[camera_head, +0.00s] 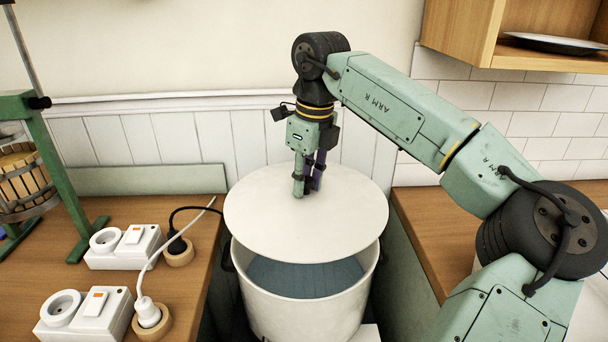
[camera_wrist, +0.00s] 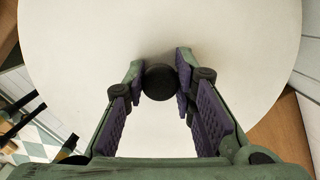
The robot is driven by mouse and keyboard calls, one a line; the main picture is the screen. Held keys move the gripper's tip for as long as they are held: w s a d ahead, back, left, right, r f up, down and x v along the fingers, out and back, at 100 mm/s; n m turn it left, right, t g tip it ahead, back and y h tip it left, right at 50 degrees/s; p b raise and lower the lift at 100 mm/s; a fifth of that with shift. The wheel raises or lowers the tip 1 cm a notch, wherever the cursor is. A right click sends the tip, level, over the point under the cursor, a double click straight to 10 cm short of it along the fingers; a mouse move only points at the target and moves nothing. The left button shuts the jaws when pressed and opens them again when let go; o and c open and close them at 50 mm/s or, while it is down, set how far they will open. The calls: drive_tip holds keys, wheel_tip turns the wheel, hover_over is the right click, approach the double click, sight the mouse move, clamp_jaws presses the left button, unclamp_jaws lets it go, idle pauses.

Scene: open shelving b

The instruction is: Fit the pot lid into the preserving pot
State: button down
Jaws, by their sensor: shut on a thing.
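The pot lid (camera_head: 300,225) is a large, round, cream-white disc, held roughly level over the preserving pot (camera_head: 300,313). The pot is cream-white and open, with a blue-grey inside showing below the lid's near edge. The lid appears to sit above the rim and towards the back; whether its far edge touches the pot is hidden. My gripper (camera_head: 308,186) points down at the lid's middle. In the wrist view my gripper (camera_wrist: 160,80) is shut on the dark round knob (camera_wrist: 160,82) of the lid (camera_wrist: 240,45), one finger on each side.
A wooden counter (camera_head: 190,290) on the left holds white socket boxes (camera_head: 125,246) with plugs and cables. A green-framed press (camera_head: 70,170) stands behind them. Another wooden counter (camera_head: 425,235) lies close on the right. A wall shelf (camera_head: 480,35) with a plate (camera_head: 555,43) hangs upper right.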

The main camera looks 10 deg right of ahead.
wheel_tip(320, 180, down, 9)
drive_tip(key=b, duration=0.5)
drive_tip(key=shift+r, duration=0.2)
drive_tip(key=shift+w+f+b, duration=0.15)
drive_tip(key=shift+f+b, duration=0.35)
drive_tip(key=shift+f, duration=0.3)
idle(2.3)
drive_tip(key=c, duration=1.2)
unclamp_jaws()
drive_tip(key=shift+c, duration=0.2)
drive_tip(key=o, duration=0.5)
drive_tip(key=shift+o, duration=0.2)
drive_tip(key=shift+r, duration=0.1)
